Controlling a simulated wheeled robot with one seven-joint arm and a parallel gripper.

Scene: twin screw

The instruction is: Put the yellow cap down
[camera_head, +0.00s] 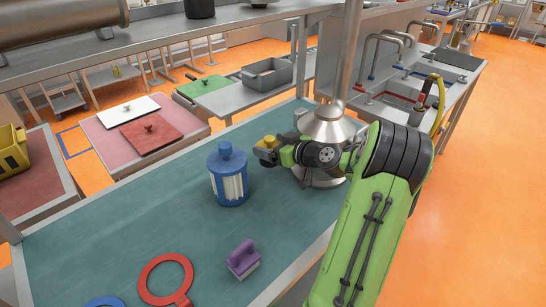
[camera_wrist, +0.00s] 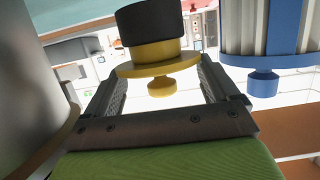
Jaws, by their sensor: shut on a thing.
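The yellow cap (camera_head: 268,141) is in my gripper (camera_head: 276,151), held above the green-blue table, right of the blue canister. In the wrist view, which looks upside down, the yellow cap (camera_wrist: 154,52) has a wide flange and a small knob. A black cylindrical part (camera_wrist: 150,20) is joined to its underside. My gripper's two fingers (camera_wrist: 163,84) are at either side of the flange, shut on it. What lies directly beneath the cap is hard to tell.
The blue canister (camera_head: 228,178) with its blue lid stands close on the left. A steel vessel with a conical top (camera_head: 328,124) stands behind my gripper. Table surface (camera_head: 110,225) is clear left of the canister.

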